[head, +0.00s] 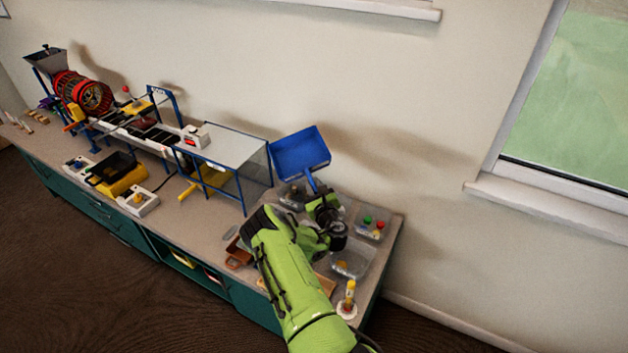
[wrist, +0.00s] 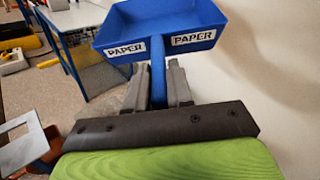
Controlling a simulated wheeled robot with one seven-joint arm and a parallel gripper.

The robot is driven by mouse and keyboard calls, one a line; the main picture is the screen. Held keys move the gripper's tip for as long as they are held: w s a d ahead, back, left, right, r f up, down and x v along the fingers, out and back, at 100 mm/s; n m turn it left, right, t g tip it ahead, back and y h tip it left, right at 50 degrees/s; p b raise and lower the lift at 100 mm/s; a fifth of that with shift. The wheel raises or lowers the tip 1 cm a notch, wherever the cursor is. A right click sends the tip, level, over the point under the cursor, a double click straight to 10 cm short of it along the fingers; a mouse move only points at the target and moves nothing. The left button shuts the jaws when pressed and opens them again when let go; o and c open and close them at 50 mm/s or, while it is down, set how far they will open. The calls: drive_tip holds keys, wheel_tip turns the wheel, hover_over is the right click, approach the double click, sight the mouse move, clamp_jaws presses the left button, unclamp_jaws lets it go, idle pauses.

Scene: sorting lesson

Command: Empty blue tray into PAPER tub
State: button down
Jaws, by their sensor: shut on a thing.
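The blue tray (head: 300,153) is held up above the right end of the bench, in front of the wall. In the wrist view the blue tray (wrist: 165,22) shows two PAPER labels on its outer walls and a blue handle running down between my fingers. My gripper (head: 318,200) is shut on that handle; its grey fingers (wrist: 157,85) stand on both sides of it. The inside of the tray looks empty in the head view. Clear tubs stand around and below my gripper; one (head: 292,195) is partly hidden behind it. I cannot read which tub is PAPER.
A clear tub with red and green pieces (head: 373,225) stands at the back right, another tub (head: 352,258) nearer. A blue-framed machine (head: 222,165) fills the bench to the left.

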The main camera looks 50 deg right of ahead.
drive_tip(key=shift+d+r+m+g+y+p, duration=0.15)
drive_tip(key=shift+r+m+y+p, duration=0.45)
drive_tip(key=shift+p, duration=1.3)
drive_tip(key=shift+d+r+g+y+p, duration=0.1)
drive_tip(key=shift+r+g+y+p, duration=0.1)
drive_tip(key=shift+r+p, duration=1.25)
drive_tip(key=shift+f+m+y, duration=0.2)
drive_tip(key=shift+m+y, duration=0.2)
drive_tip(key=shift+w, duration=0.1)
